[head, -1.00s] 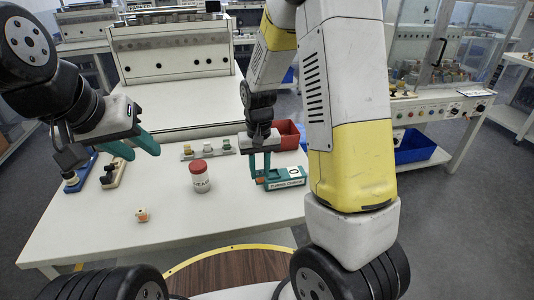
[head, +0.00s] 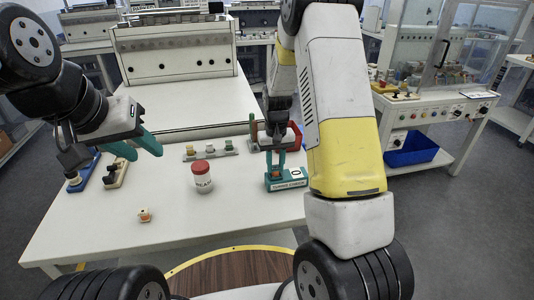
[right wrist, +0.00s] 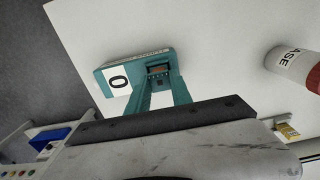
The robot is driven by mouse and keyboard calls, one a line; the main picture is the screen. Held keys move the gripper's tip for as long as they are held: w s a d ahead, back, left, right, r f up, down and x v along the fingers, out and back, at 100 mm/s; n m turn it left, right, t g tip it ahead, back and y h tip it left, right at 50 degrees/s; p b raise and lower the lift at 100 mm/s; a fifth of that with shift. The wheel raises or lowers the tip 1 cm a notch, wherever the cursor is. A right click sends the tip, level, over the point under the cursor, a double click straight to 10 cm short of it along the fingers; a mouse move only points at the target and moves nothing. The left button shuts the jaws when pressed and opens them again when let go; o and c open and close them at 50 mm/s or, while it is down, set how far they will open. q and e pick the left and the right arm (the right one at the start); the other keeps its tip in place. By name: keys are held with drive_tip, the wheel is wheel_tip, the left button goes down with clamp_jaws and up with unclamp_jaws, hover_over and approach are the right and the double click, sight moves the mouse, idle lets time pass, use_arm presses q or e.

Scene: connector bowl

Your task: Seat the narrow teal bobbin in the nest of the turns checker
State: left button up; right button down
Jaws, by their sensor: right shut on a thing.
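The turns checker (head: 291,183) is a teal box with a white "0" panel, standing at the right part of the table. It also shows in the right wrist view (right wrist: 112,67). My right gripper (head: 275,174) points down at the left part of the checker and is shut on the narrow teal bobbin. Between its teal fingertips a small brown-orange part of the bobbin (right wrist: 158,71) shows, over the checker's nest area. The fingers hide most of the bobbin, and I cannot tell whether it is seated. My left gripper (head: 140,150) is open and empty above the table's left side.
A jar with a red lid (head: 202,177) stands left of the checker. A grey rail (head: 212,154) with several small pieces lies behind it. A red bin (head: 293,135) is behind my right gripper. The table's front middle is clear.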

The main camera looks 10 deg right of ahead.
sight(275, 168)
drive_tip(key=shift+f, duration=0.15)
drive_tip(key=c, duration=1.1)
unclamp_jaws()
drive_tip(key=shift+c, duration=0.2)
drive_tip(key=s+r+t, duration=0.1)
drive_tip(key=s+r, duration=0.1)
drive_tip(key=r, duration=0.7)
drive_tip(key=s+r, duration=0.2)
drive_tip(key=r, duration=0.7)
drive_tip(key=s+a+r+t+y, duration=0.1)
drive_tip(key=s+r, duration=0.3)
drive_tip(key=s, duration=0.6)
drive_tip(key=s+a+r+t+y, duration=0.1)
drive_tip(key=s+r+t, duration=0.3)
drive_tip(key=s, duration=0.6)
drive_tip(key=shift+s+r, duration=0.15)
drive_tip(key=shift+r, duration=0.65)
drive_tip(key=shift+a, duration=0.1)
